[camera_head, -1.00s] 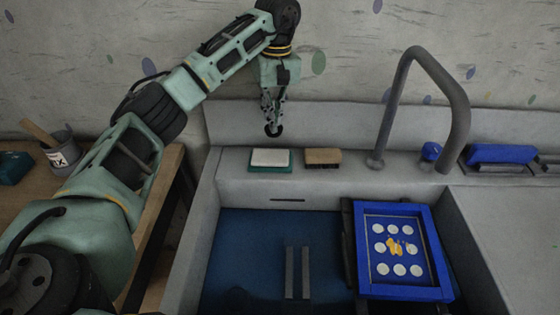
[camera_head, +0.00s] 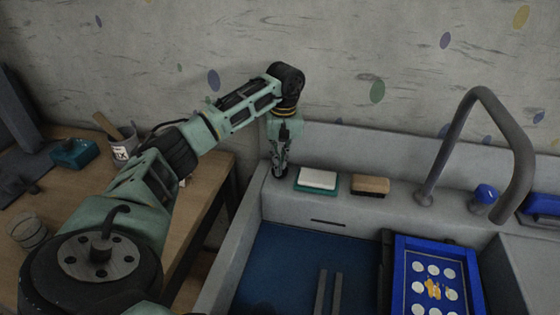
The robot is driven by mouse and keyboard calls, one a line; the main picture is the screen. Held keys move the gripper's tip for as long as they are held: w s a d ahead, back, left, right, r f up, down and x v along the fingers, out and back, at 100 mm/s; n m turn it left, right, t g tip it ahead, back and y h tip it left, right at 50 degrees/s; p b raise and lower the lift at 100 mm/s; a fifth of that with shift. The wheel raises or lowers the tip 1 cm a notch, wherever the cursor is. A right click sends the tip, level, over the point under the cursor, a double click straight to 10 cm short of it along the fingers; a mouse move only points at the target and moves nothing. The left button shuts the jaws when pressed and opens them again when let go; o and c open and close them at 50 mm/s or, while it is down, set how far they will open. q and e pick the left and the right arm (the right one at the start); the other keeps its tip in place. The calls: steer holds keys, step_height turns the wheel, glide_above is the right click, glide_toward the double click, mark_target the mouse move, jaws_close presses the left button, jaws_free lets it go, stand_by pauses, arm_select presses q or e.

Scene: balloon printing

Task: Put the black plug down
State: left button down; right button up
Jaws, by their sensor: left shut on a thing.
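My left gripper (camera_head: 279,162) points straight down at the back left corner of the sink. It is shut on the black plug (camera_head: 280,172), a small dark round piece at its fingertips. The plug is at the level of the grey ledge (camera_head: 340,205) behind the basin, just left of the green tray. I cannot tell whether it touches the ledge. The fingers partly hide the plug. My right gripper is not in view.
A white sponge (camera_head: 318,178) on a green tray and a brown brush (camera_head: 370,186) sit on the ledge. A grey faucet (camera_head: 478,130) stands further right. A blue printing frame (camera_head: 398,270) rests over the basin. A wooden table (camera_head: 60,220) with a cup (camera_head: 124,144) is at left.

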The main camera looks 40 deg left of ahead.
arm_select(q)
steer(key=shift+f, duration=0.45)
steer(key=shift+f, duration=0.1)
steer(key=c, duration=1.9)
jaws_free()
steer(key=r, duration=1.2)
steer(key=shift+w+d+r, duration=0.1)
steer(key=shift+w+d, duration=0.1)
steer(key=shift+w, duration=0.05)
steer(key=shift+b, duration=0.3)
